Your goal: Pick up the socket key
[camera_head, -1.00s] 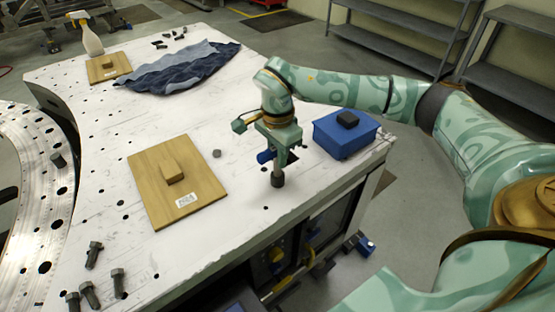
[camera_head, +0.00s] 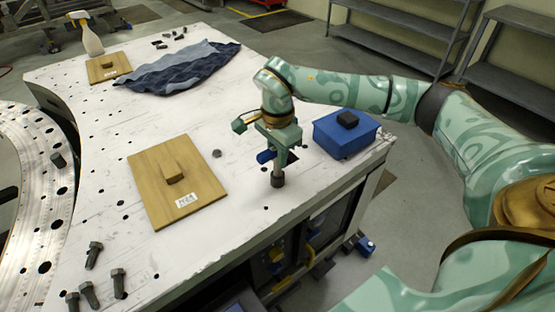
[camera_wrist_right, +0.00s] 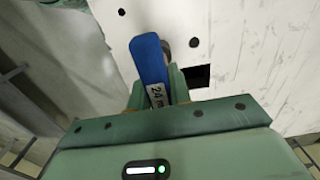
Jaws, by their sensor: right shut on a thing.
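The socket key has a blue handle (camera_head: 265,156) and a dark socket end (camera_head: 278,181) that points down to the white table. In the wrist view its blue handle (camera_wrist_right: 149,58) carries a label that reads 24. My right gripper (camera_head: 276,155) is shut on the socket key near the table's front edge. The fingers (camera_wrist_right: 160,92) close around the labelled part in the wrist view. I cannot tell whether the socket end touches the table. My left gripper is not in view.
A blue box (camera_head: 343,140) with a black block on top stands right of my right gripper. A wooden board (camera_head: 150,195) with a knob lies to the left. Several bolts (camera_head: 90,295) stand front left. A blue cloth (camera_head: 185,75) and spray bottle (camera_head: 90,40) are farther back.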

